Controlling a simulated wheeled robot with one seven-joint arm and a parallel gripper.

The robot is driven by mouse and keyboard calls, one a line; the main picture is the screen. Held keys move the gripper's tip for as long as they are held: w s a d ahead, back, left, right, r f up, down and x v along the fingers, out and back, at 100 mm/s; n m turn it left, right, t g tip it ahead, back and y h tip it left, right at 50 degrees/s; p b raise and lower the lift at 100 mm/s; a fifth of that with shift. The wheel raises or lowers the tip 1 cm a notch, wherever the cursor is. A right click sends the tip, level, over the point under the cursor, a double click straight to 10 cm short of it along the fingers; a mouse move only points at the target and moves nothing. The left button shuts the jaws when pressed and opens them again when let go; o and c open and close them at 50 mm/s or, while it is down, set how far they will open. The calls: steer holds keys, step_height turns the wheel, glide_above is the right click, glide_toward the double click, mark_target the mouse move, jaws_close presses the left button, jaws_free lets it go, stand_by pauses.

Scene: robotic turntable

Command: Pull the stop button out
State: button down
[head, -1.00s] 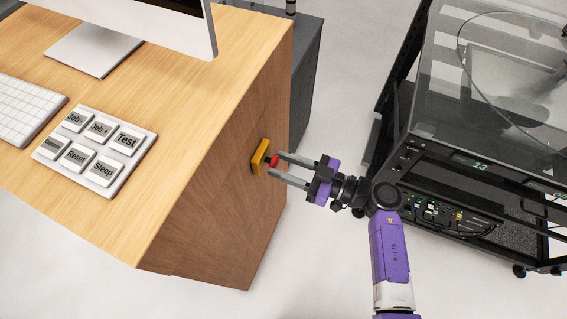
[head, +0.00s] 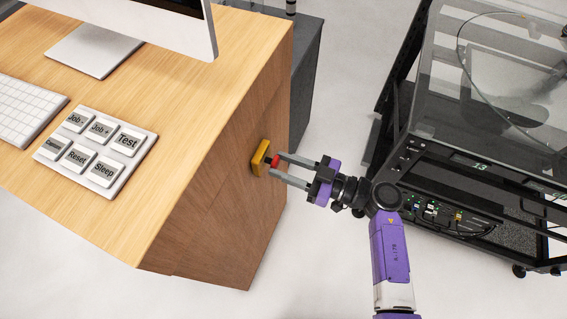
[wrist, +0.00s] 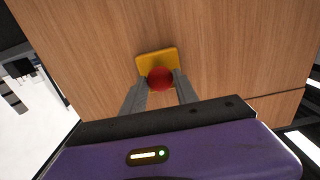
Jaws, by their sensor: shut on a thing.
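The red stop button (head: 275,161) sticks out from its yellow housing (head: 260,157) on the wooden side panel of the desk. A dark stem shows between the red head and the housing. In the wrist view the round red button (wrist: 160,78) sits in front of the yellow housing (wrist: 157,58), between the grey fingertips. My gripper (head: 277,168) is shut on the button, one finger on each side of its head. Its fingers also show in the wrist view (wrist: 160,84).
The wooden desk (head: 195,75) carries a monitor (head: 150,22), a keyboard (head: 25,108) and a panel of labelled buttons (head: 97,150). A dark machine with a glass cover (head: 480,90) stands at the right. Open floor lies between desk and machine.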

steer(key=shift+p+v, duration=0.5)
steer(key=shift+v, duration=0.3)
steer(key=c, duration=0.9)
jaws_free()
steer(key=shift+c, duration=0.2)
steer(key=shift+d, duration=0.15)
steer(key=b+v, duration=0.1)
steer(key=v, duration=0.6)
steer(key=shift+s+d, duration=0.2)
steer(key=shift+d, duration=0.1)
